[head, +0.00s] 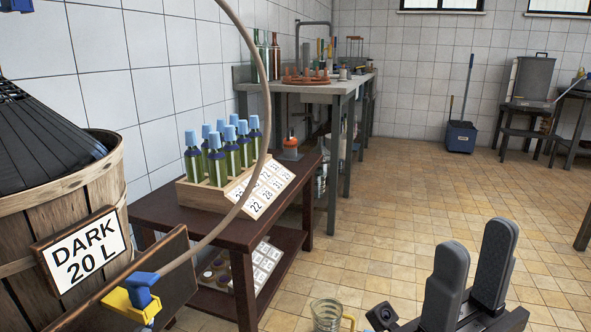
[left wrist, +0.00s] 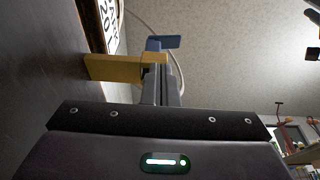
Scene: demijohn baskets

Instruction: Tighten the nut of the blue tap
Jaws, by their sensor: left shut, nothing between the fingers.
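The blue tap (head: 142,284) is at the lower left in the head view, in front of a dark board below the basket. A yellow part (head: 122,303) sits at the tap, perhaps its nut. In the left wrist view the blue tap (left wrist: 164,42) and the yellow part (left wrist: 115,67) show just beyond my left gripper (left wrist: 167,82). Its fingers are shut and empty, close to the yellow part; I cannot tell whether they touch it. My right gripper (head: 474,245) is open and empty at the lower right, far from the tap.
The wicker-and-wood basket (head: 55,200) with a "DARK 20 L" sign (head: 82,250) holds a dark demijohn (head: 40,140). A beige hose (head: 264,110) arcs above the tap. A dark table (head: 225,232) carries several green bottles (head: 215,160). A glass jug (head: 326,314) is at the bottom.

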